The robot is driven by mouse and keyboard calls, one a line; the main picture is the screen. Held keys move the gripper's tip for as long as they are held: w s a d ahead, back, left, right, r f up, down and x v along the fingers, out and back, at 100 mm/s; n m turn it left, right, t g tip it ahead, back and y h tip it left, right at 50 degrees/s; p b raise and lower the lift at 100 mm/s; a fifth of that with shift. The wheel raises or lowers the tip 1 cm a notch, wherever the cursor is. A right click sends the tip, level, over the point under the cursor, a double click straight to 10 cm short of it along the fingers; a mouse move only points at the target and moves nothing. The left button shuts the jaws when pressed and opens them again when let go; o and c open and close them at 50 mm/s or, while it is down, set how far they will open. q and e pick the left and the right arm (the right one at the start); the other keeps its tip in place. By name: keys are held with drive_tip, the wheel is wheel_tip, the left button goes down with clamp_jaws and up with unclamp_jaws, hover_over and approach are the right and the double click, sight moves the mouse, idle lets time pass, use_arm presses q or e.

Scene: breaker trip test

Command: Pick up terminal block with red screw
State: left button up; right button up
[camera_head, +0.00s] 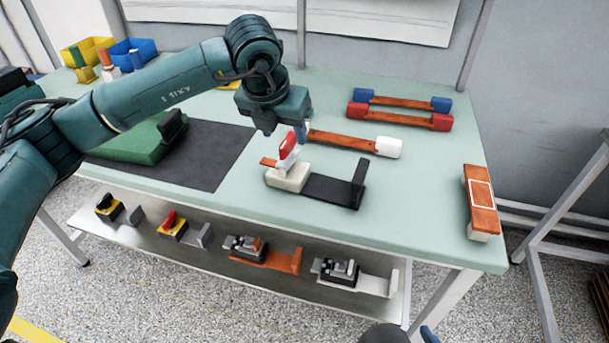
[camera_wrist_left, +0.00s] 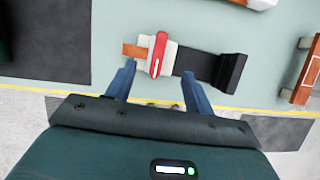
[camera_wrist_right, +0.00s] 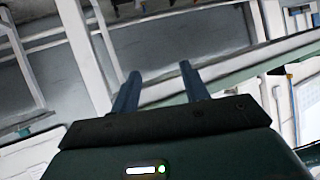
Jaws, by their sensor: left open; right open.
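A cream-white block (camera_head: 289,177) with a raised red part (camera_head: 287,146) stands on the table, with a black bracket (camera_head: 335,190) on its right and a short orange strip on its left. The left wrist view also shows the red part (camera_wrist_left: 158,54) and the black bracket (camera_wrist_left: 228,70). No part can be made out clearly as a screw. My left gripper (camera_head: 302,132) is open and empty just above and behind the block, pointing down. My right gripper (camera_wrist_right: 160,72) is open and empty, away from the block, with the table edge beyond it.
Behind the block lie orange bars with white (camera_head: 388,147), red (camera_head: 441,122) and blue (camera_head: 440,104) ends. An orange-topped block (camera_head: 481,200) stands at the right. Several switch-like parts sit on the lower shelf (camera_head: 205,255).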

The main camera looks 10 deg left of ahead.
sight(285, 142)
use_arm(q)
drive_tip(key=x, duration=0.2)
drive_tip(key=shift+w+f, duration=0.15)
drive_tip(key=shift+f, duration=0.1)
drive_tip(key=p+x, duration=0.1)
drive_tip(key=x, duration=0.4)
drive_tip(key=shift+a+f, duration=0.1)
drive_tip(key=shift+a, duration=0.05)
clamp_jaws()
idle(0.5)
